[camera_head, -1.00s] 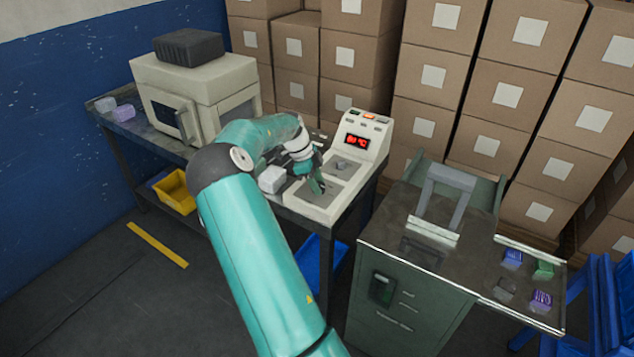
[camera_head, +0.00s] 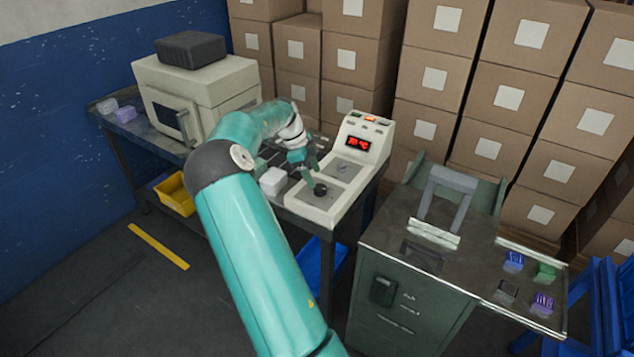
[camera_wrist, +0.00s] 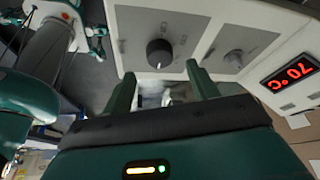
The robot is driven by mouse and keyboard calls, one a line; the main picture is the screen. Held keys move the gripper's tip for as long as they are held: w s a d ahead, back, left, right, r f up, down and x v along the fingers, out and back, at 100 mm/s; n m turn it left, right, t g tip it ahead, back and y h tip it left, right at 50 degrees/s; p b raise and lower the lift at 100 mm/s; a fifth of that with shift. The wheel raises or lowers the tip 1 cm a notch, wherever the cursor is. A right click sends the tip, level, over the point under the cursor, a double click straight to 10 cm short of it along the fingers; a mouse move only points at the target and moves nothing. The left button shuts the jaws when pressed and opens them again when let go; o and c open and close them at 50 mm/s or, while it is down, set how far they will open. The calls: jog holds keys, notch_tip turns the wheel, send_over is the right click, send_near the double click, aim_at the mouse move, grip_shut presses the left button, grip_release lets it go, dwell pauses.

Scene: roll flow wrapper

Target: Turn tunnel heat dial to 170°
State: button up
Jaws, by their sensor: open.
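A black round dial (camera_head: 320,190) with a pale pointer mark sits on the near end of the beige control panel (camera_head: 318,203). In the wrist view the dial (camera_wrist: 159,53) stands just beyond my fingertips, apart from them. A grey dial (camera_head: 341,168) sits on the panel nearer the display, and it also shows in the wrist view (camera_wrist: 234,58). The red display (camera_head: 357,143) reads about 70 °C, clearer in the wrist view (camera_wrist: 291,74).
A white block (camera_head: 273,181) lies left of the panel. A beige machine (camera_head: 197,92) stands on the dark bench behind my arm. A green cabinet (camera_head: 400,290) stands to the right, with a gap between. Stacked cartons (camera_head: 430,80) fill the back.

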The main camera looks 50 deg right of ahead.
jog(key=v, duration=0.8)
jog(key=shift+r, duration=0.4)
jog(key=shift+w+a, duration=0.1)
jog(key=s+a+r+n+t+y, duration=0.15)
jog(key=a+r+n, duration=0.3)
jog(key=a, duration=0.45)
jog(key=s+a+r+n+t, duration=0.2)
jog(key=a+r+n+t, duration=0.1)
jog(key=a+n, duration=0.4)
jog(key=s+a+r+n+t+y, duration=0.1)
jog(key=a+r+n+t, duration=0.2)
jog(key=a, duration=0.7)
jog(key=s+a+n+t, duration=0.1)
jog(key=s+a+n, duration=0.6)
jog(key=a, duration=0.3)
jog(key=s+a+n+t, duration=0.1)
jog(key=s+a+n, duration=0.6)
jog(key=a+n, duration=0.2)
jog(key=shift+s+a+f, duration=0.4)
jog(key=shift+a+f, duration=0.1)
jog(key=shift+a, duration=0.1)
jog(key=shift+h, duration=0.25)
